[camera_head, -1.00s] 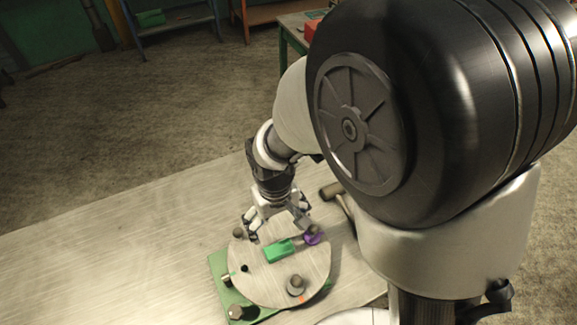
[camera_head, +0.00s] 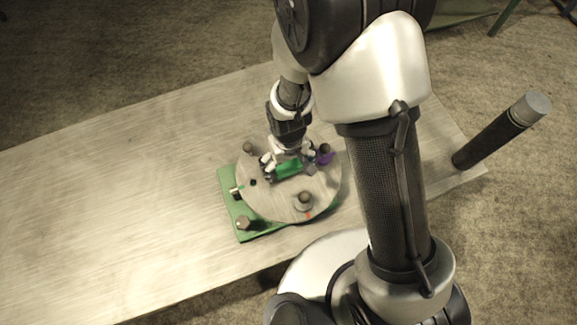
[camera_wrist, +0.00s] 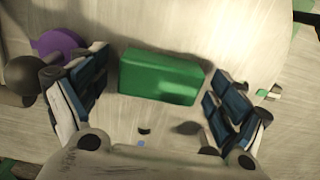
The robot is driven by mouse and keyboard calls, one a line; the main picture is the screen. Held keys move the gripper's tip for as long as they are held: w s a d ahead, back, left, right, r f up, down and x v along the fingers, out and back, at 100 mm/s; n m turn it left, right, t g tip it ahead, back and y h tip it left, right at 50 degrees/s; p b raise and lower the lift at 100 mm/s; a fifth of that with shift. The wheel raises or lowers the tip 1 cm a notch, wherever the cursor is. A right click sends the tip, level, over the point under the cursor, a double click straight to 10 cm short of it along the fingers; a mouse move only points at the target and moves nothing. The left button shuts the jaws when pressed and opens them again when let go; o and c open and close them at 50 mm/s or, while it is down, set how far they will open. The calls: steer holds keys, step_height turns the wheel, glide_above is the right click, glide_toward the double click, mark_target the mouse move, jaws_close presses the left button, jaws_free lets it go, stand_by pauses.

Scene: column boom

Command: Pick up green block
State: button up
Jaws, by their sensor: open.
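The green block (camera_head: 289,168) lies on a round pale disc (camera_head: 270,205) on the table. My gripper (camera_head: 288,168) is low over the disc at the block. In the wrist view the green block (camera_wrist: 160,77) lies lengthwise between the two spread fingers of my gripper (camera_wrist: 155,95). Gaps show between the block's ends and the finger pads. The block looks a little ahead of the fingers in that view. In the head view the fingers hide part of the block.
A purple piece (camera_wrist: 58,44) and a dark round knob (camera_wrist: 22,76) are close to the left finger. Another knob (camera_head: 304,201) stands on the disc. A green base plate (camera_head: 231,194) lies under the disc. A dark post (camera_head: 500,130) stands at the right. The table's left side (camera_head: 100,210) is clear.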

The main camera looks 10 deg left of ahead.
steer(key=shift+f, duration=0.15)
steer(key=shift+c, duration=0.5)
steer(key=c, duration=1.1)
